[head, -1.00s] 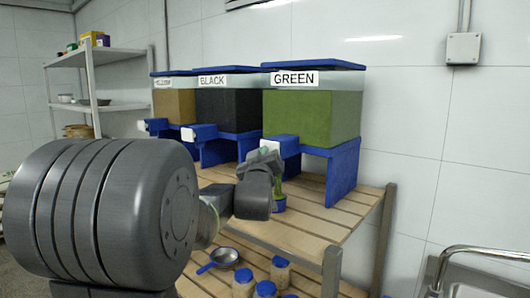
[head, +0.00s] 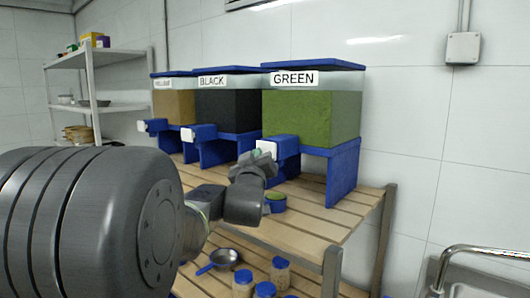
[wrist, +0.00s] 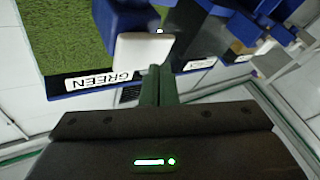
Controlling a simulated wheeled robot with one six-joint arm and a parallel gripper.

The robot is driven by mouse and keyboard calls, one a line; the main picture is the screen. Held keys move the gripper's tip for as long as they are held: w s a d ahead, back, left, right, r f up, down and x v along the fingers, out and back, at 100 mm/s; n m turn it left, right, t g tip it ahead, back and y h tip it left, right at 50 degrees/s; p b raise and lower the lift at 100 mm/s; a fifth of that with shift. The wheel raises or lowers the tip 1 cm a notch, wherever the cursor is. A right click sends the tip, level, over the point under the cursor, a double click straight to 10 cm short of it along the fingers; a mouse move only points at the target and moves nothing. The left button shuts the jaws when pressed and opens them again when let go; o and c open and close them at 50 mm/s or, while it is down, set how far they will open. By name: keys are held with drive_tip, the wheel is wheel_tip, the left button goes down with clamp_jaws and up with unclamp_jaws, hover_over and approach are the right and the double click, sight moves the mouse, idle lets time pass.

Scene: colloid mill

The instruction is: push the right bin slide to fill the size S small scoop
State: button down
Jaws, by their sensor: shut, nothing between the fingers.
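The right bin (head: 312,115), labelled GREEN, holds green grains. Its slide has a white end plate (head: 267,149) at the front of the blue spout (head: 286,148); the plate also shows in the wrist view (wrist: 140,52). My gripper (head: 257,156) is shut and empty just in front of the plate. In the wrist view the closed fingertips (wrist: 158,72) lie at the plate's edge; I cannot tell whether they touch. The small blue scoop (head: 277,205) sits on the slatted shelf below the spout with green grains in it, partly hidden by my wrist.
The BLACK bin (head: 229,105) and a brown-filled bin (head: 174,105) stand to the left with similar spouts. The lower shelf holds a pan (head: 222,258) and blue-lidded jars (head: 280,272). A metal rail (head: 490,255) is at the right.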

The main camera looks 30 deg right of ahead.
drive_tip(key=shift+a, duration=0.1)
drive_tip(key=a, duration=0.1)
drive_tip(key=s+a, duration=0.1)
drive_tip(key=a, duration=0.1)
drive_tip(key=s+a+p, duration=0.1)
drive_tip(key=shift+a, duration=0.25)
drive_tip(key=shift+d, duration=0.1)
idle(0.5)
drive_tip(key=shift+w+d+r+p, duration=0.15)
drive_tip(key=shift+w+d+p, duration=0.1)
drive_tip(key=shift+d+p, duration=0.3)
drive_tip(key=shift+w+d+r+p, duration=0.1)
drive_tip(key=shift+w+d+p, duration=0.15)
drive_tip(key=shift+d+p, duration=0.25)
drive_tip(key=shift+p, duration=0.4)
